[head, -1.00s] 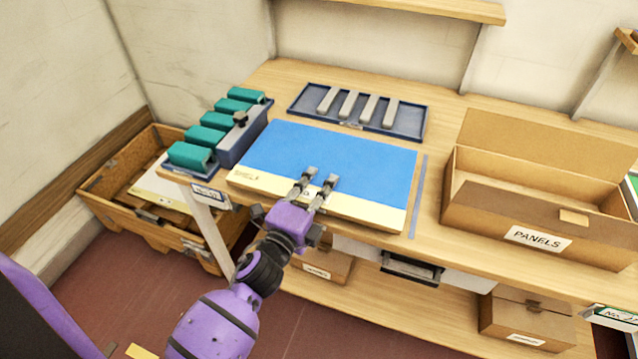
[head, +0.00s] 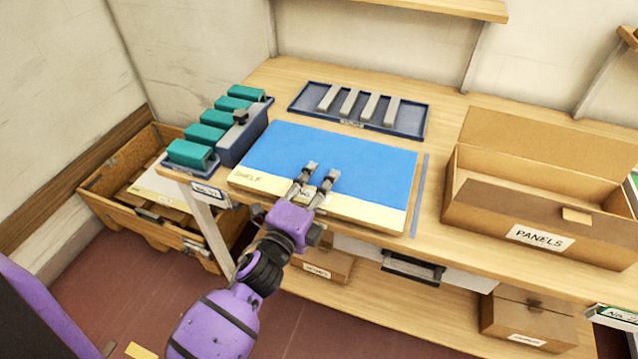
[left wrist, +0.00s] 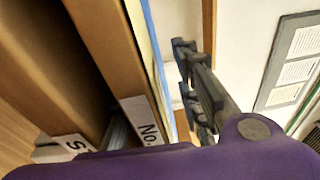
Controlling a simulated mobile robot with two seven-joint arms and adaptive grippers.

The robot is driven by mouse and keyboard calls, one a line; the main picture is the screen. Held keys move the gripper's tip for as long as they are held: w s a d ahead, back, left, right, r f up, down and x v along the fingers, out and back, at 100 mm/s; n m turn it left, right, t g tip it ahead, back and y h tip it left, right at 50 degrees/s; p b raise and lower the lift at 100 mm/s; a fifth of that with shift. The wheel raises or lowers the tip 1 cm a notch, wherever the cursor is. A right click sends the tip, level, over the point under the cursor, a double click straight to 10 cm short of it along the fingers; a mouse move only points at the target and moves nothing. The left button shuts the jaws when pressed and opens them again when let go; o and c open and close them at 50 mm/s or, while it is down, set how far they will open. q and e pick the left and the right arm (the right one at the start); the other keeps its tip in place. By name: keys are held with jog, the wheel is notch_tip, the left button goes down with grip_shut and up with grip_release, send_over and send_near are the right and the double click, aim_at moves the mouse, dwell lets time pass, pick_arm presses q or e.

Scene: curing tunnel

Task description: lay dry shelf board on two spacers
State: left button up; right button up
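The shelf board (head: 340,155) lies flat on the bench, with a blue top and a cream front strip marked "SHELF". It shows nearly edge-on in the left wrist view (left wrist: 154,38). My left gripper (head: 322,171) is over the board's front part, fingers spread, with nothing seen between them. In the left wrist view its fingers (left wrist: 187,78) are beside the blue face; contact is unclear. Several grey bars (head: 349,103), perhaps the spacers, lie in a dark blue tray (head: 298,103) behind the board. My right gripper is not in view.
Several teal blocks (head: 190,154) stand by a blue-grey box (head: 243,138) left of the board. An open "PANELS" carton (head: 490,220) stands at right. A wooden crate (head: 105,205) is on the floor at left. A narrow bench strip is clear right of the board.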

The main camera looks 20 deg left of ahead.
pick_arm(q)
jog(key=shift+s+f, duration=0.15)
jog(key=shift+f, duration=0.4)
jog(key=shift+s+f, duration=0.2)
jog(key=shift+f, duration=0.05)
jog(key=shift+s+a+r, duration=0.2)
jog(key=shift+s+a, duration=0.1)
jog(key=shift+s, duration=1.6)
jog(key=shift+s+a+r, duration=0.15)
jog(key=shift+s+a, duration=0.15)
jog(key=shift+s, duration=1.55)
jog(key=shift+s+a+r, duration=0.2)
jog(key=shift+s+a, duration=0.1)
jog(key=shift+s, duration=1.6)
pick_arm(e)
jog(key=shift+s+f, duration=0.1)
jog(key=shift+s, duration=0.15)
